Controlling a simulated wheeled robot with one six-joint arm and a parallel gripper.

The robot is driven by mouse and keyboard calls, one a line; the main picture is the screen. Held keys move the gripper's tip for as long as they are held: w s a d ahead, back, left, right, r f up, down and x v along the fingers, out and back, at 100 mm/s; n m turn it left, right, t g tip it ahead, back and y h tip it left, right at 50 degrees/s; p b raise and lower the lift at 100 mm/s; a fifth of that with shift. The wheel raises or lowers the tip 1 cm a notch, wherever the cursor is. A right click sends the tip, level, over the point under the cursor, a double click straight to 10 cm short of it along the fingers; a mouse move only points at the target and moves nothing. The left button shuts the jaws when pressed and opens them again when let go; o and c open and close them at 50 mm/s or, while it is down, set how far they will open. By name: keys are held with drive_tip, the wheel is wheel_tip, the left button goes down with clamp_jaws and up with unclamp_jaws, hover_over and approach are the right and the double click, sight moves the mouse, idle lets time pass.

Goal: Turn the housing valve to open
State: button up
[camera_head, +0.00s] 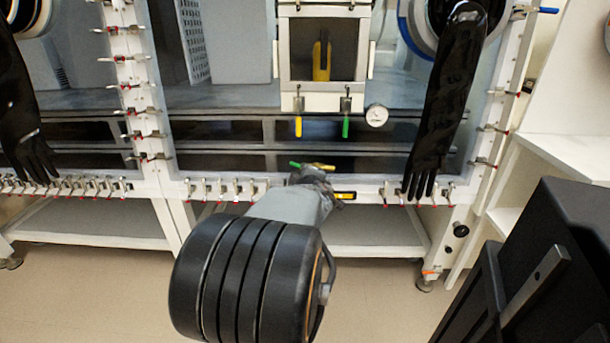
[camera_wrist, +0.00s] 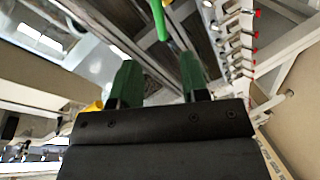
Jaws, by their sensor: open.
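My gripper (camera_head: 313,173) is low in front of the glovebox, below the central hatch in the head view. In the wrist view its two green fingers (camera_wrist: 158,78) stand apart with nothing between them. A yellow lever handle (camera_head: 298,126) and a green lever handle (camera_head: 346,127) hang down under the hatch, above my gripper and clear of it. A bright green handle (camera_wrist: 160,20) shows beyond the fingertips in the wrist view. Green and yellow pieces show at my gripper's end in the head view. No readable label shows which handle is the housing valve.
The hatch (camera_head: 323,102) and a round gauge (camera_head: 376,115) are above my gripper. A black glove (camera_head: 447,95) hangs at the right and another (camera_head: 16,110) at the left. Several small clamps line the frame's lower rail. A dark cabinet (camera_head: 560,250) stands at the right front.

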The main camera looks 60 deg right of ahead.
drive_tip(key=shift+p+v, duration=0.3)
drive_tip(key=shift+v, duration=0.85)
